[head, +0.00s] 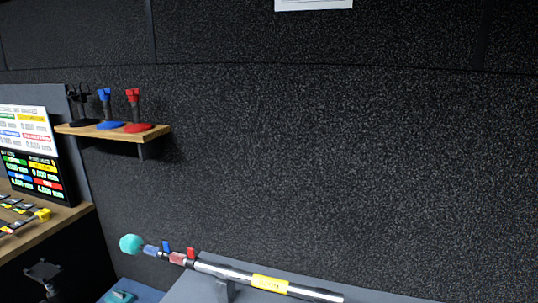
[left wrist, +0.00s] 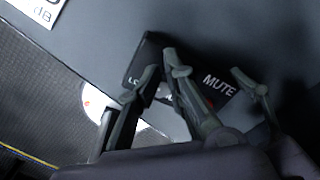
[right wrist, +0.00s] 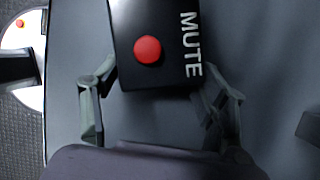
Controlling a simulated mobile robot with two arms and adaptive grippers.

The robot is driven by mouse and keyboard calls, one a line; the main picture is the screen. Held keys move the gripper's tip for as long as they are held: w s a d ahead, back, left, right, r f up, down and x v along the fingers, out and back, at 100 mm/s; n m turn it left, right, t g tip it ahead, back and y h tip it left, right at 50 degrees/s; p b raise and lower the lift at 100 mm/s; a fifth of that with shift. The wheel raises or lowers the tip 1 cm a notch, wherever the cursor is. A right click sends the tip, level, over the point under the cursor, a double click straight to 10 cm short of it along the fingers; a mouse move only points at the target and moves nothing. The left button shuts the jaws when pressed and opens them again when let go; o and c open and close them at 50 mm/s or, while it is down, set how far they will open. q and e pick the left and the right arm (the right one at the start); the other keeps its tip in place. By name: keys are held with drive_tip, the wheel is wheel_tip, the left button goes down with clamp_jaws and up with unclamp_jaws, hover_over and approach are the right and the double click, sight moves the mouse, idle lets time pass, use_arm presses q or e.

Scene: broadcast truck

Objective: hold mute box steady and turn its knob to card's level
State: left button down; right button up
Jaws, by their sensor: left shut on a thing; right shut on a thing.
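The black mute box (right wrist: 167,78) lies under my right gripper (right wrist: 155,80) in the right wrist view. It has a round red button (right wrist: 147,50) and white MUTE lettering. My right gripper's fingers are shut on the box's two sides. In the left wrist view the mute box (left wrist: 146,58) is partly covered by my left gripper (left wrist: 161,65). The left fingers are close together over the box face, shut on its knob, which they hide along with its setting. Some lettering shows beside them. A white card (left wrist: 38,10) ending in "dB" shows at the top left, its number cut off.
In the head view a boom pole (head: 235,275) with a teal tip (head: 131,244) rests across a grey surface. A wooden shelf (head: 112,132) holds small black, blue and red stands. A console desk (head: 60,225) and screen (head: 38,175) stand at left.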

use_arm(q)
drive_tip(key=shift+s+a+f, duration=0.35)
drive_tip(key=shift+a+f, duration=0.1)
drive_tip(key=shift+a, duration=0.05)
use_arm(e)
drive_tip(key=shift+w+d+r, duration=0.1)
drive_tip(key=shift+w+d, duration=0.3)
drive_tip(key=shift+w, duration=0.1)
use_arm(q)
drive_tip(key=shift+w+a, duration=0.15)
drive_tip(key=shift+a, duration=0.1)
drive_tip(key=shift+r, duration=0.2)
use_arm(e)
drive_tip(key=shift+c, duration=1)
use_arm(q)
wheel_tip(320, 180, up, 5)
drive_tip(key=shift+d+r, duration=0.1)
use_arm(e)
drive_tip(key=shift+s+a, duration=0.2)
drive_tip(key=shift+s, duration=0.1)
clamp_jaws()
use_arm(q)
drive_tip(key=shift+r, duration=0.45)
use_arm(e)
drive_tip(key=shift+a, duration=0.1)
unclamp_jaws()
drive_tip(key=shift+s, duration=0.1)
